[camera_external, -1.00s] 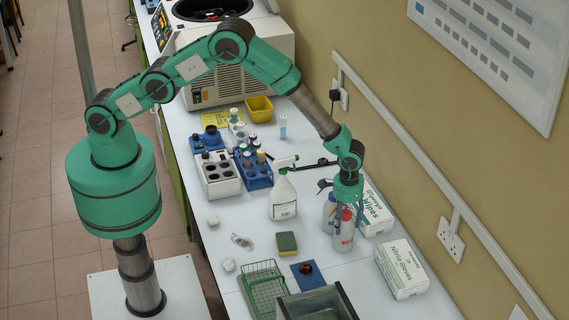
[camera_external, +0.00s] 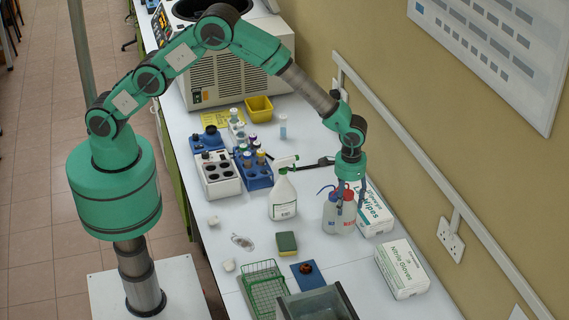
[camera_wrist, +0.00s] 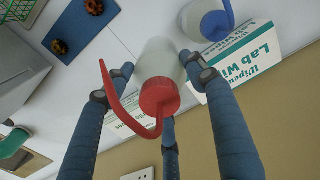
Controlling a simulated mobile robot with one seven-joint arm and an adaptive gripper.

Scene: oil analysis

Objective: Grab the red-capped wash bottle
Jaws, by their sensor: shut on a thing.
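The red-capped wash bottle (camera_wrist: 160,62) has a pale translucent body, a red cap (camera_wrist: 158,96) and a bent red spout. In the wrist view it stands between the blue fingers of my gripper (camera_wrist: 155,68), which is shut on it. In the external view, my gripper (camera_external: 349,182) is over the bottle (camera_external: 349,215), fingers down around it. The bottle looks upright and seems raised off the bench, though its base is hard to judge. A blue-capped wash bottle (camera_external: 330,216) is close on its left; it also shows in the wrist view (camera_wrist: 203,22).
A wipes box (camera_external: 376,219) is close on the right, and a gloves box (camera_external: 402,270) is nearer the front. A spray bottle (camera_external: 283,197), sponge (camera_external: 287,243), green wire basket (camera_external: 265,288) and grey tray (camera_external: 348,298) are around. The wall runs along the right.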

